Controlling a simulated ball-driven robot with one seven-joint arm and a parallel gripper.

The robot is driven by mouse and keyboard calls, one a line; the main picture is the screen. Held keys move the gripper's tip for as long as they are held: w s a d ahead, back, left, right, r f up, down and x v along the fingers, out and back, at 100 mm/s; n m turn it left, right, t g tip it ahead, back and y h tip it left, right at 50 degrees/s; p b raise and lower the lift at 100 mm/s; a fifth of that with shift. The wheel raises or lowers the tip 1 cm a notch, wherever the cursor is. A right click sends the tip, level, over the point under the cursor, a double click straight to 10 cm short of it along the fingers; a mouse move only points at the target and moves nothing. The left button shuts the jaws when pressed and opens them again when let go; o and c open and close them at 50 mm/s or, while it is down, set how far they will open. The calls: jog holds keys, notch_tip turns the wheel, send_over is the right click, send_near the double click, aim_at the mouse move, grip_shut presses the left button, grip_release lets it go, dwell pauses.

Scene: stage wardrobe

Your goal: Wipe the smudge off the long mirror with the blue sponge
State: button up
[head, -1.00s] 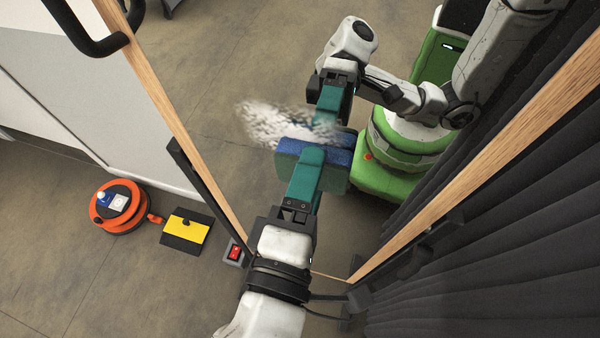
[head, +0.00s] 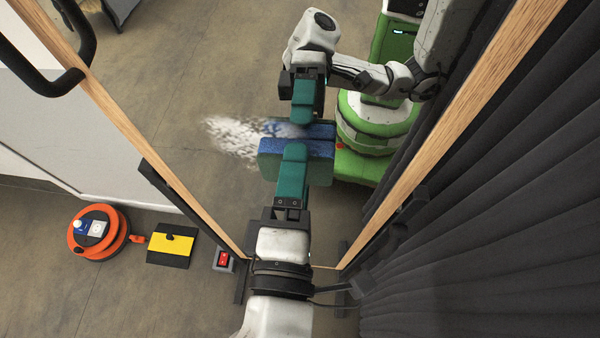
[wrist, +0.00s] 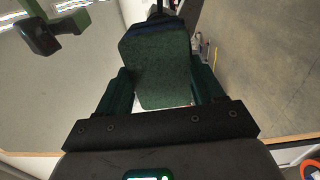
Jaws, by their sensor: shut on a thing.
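My gripper (head: 292,172) is shut on the blue sponge (head: 268,160) and holds it at the long mirror (head: 190,90). The sponge looks blue at its mirror side and dark green toward me. The wrist view shows the sponge (wrist: 160,70) between the two fingers. The sponge's front edge nearly meets its reflection; I cannot tell whether it touches the glass. The whitish smudge (head: 232,136) on the mirror extends left of the sponge; its right end passes close above the sponge's top edge, partly overlapping the reflection.
The mirror's wooden frame (head: 436,128) runs up both sides, with a black handle (head: 58,82) at upper left. A dark curtain (head: 480,200) hangs at right. An orange cable reel (head: 120,232), a yellow-black panel (head: 172,246) and a red switch (head: 223,260) lie on the floor at left.

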aim_at(276, 164)
jog(key=shift+w+a, duration=0.15)
jog(key=shift+a, duration=0.55)
jog(key=shift+w+a, duration=0.15)
jog(key=shift+a, duration=0.55)
jog(key=shift+c, duration=0.3)
jog(key=shift+w+a, duration=0.15)
jog(key=shift+a, duration=1.45)
jog(key=shift+w+a, duration=0.15)
jog(key=shift+a, duration=1.45)
jog(key=shift+w+a, duration=0.15)
jog(key=shift+a, duration=0.6)
jog(key=shift+w+a, duration=0.15)
jog(key=shift+a, duration=0.55)
jog(key=shift+r+p, duration=1.05)
jog(key=shift+p, duration=0.1)
jog(key=shift+s+d+f+p, duration=0.15)
jog(key=shift+d+p, duration=0.25)
jog(key=shift+d, duration=1.4)
jog(key=shift+s+d+p, duration=0.15)
jog(key=shift+s+d, duration=0.05)
jog(key=shift+d, duration=0.8)
jog(key=shift+s+d+p, duration=0.15)
jog(key=shift+s+d, duration=0.05)
jog(key=shift+d, duration=0.75)
jog(key=shift+s+d+p, duration=0.15)
jog(key=shift+s+d, duration=0.05)
jog(key=shift+d, duration=0.8)
jog(key=shift+s+d, duration=0.1)
jog(key=shift+d, duration=1.45)
